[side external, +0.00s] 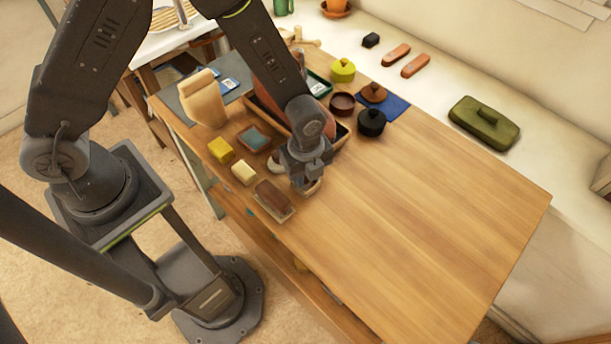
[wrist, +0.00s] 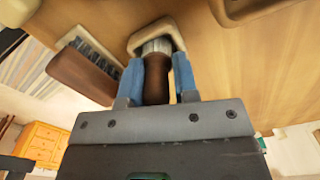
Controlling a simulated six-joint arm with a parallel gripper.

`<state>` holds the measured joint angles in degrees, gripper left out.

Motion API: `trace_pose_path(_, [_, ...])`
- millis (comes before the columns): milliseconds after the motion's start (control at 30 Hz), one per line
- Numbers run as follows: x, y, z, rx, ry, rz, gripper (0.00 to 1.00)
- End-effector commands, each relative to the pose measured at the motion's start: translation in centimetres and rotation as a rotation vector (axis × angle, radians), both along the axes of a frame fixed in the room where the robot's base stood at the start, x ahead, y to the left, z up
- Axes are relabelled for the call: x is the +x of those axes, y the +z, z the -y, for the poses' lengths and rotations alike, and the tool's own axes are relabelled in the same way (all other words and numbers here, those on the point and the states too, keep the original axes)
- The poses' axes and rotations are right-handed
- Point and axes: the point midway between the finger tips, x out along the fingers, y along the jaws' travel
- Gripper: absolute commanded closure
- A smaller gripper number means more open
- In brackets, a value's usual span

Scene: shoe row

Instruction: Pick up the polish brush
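The polish brush appears to be the one with a dark brown handle (wrist: 157,82) and grey metal collar in the wrist view. Its collar end lies at a pale wooden rim (wrist: 140,38); its tip is hidden. My gripper (wrist: 160,75) has its blue fingers on either side of the handle, very close to it. I cannot tell whether both fingers press on it. In the side view my gripper (side external: 307,185) is low over the table near its front edge and hides most of the brush.
A larger brown brush (wrist: 85,72) lies close beside, also in the side view (side external: 272,197). A cream block (side external: 243,172) and yellow block (side external: 221,150) stand left. A black pot (side external: 371,122) stands behind. The wooden table (side external: 430,210) is clear to the right.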

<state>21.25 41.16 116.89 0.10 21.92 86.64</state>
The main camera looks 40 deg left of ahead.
Motion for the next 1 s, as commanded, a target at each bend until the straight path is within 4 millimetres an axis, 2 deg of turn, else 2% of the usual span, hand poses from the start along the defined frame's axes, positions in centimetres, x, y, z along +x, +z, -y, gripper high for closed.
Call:
trace_pose_path(33, [0.0, 0.0, 0.0, 0.0, 0.0, 0.0, 0.78])
trace_pose_path(267, [0.0, 0.0, 0.0, 0.0, 0.0, 0.0, 1.0])
trace_pose_path(667, [0.0, 0.4, 0.0, 0.0, 0.0, 0.001, 1.0])
trace_pose_path(867, [0.1, 2.4, 0.0, -0.002, 0.0, 0.003, 1.0])
trace_pose_path(967, [0.1, 4.3, 0.0, -0.003, 0.0, 0.005, 1.0])
trace_pose_path(1000, [0.0, 4.7, -0.9, -0.001, 0.006, 0.001, 1.0])
